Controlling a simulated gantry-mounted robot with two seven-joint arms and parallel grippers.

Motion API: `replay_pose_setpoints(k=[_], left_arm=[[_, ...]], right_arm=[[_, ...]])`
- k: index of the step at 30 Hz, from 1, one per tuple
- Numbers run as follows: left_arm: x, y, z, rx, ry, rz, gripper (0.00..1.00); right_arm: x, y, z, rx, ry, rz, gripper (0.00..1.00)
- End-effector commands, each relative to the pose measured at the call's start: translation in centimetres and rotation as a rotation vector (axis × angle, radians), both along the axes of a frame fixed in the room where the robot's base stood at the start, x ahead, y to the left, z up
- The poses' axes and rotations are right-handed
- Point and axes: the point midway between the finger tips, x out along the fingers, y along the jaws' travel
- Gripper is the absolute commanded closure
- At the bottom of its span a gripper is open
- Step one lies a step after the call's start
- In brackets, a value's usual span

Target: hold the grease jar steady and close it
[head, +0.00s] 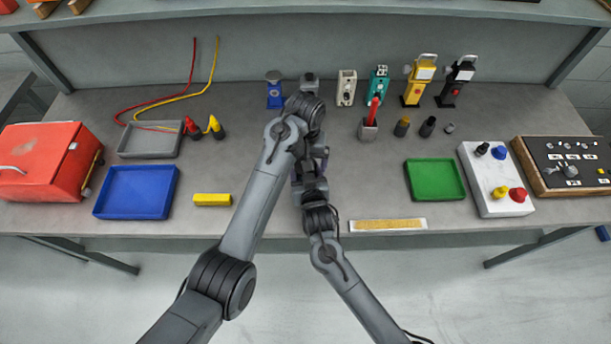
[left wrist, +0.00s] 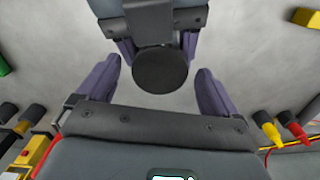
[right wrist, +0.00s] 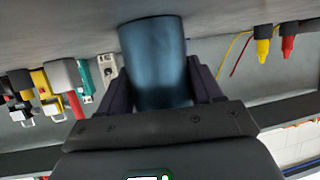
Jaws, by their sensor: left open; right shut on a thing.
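The grease jar (right wrist: 153,65) is a dark blue cylinder in the right wrist view, between the fingers of my right gripper (right wrist: 156,84), which is shut on its sides. In the left wrist view a dark round top (left wrist: 160,71) shows from above; it looks like the lid, but I cannot tell whether it is seated or loose. My left gripper (left wrist: 159,84) is open, its fingers on either side of this top with gaps. In the head view my arms meet at the middle of the bench and hide the jar.
On the bench (head: 350,200), a blue tray (head: 136,193) and yellow block (head: 212,200) lie left, a green tray (head: 435,180) and white knob panel (head: 495,180) right. Several upright devices, including a teal one (head: 378,85), stand behind. A red-handled item in a holder (head: 368,130) stands close right.

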Motion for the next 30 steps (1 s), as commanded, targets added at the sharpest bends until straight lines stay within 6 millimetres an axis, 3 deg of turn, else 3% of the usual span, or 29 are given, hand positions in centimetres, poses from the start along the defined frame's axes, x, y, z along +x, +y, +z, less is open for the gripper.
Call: replay_pose_setpoints(k=[8, 21, 30], left_arm=[[0.0, 0.0, 0.5, -0.001, -0.002, 0.0, 0.06], [0.0, 0.0, 6.1, 0.0, -0.002, 0.0, 0.06], [0.0, 0.0, 7.5, 0.0, 0.0, 0.0, 0.06]], right_arm=[[0.0, 0.0, -0.1, -0.001, 0.002, -0.001, 1.0], [0.0, 0.0, -0.1, -0.001, 0.002, -0.001, 1.0], [0.0, 0.0, -0.1, -0.001, 0.002, -0.001, 1.0]])
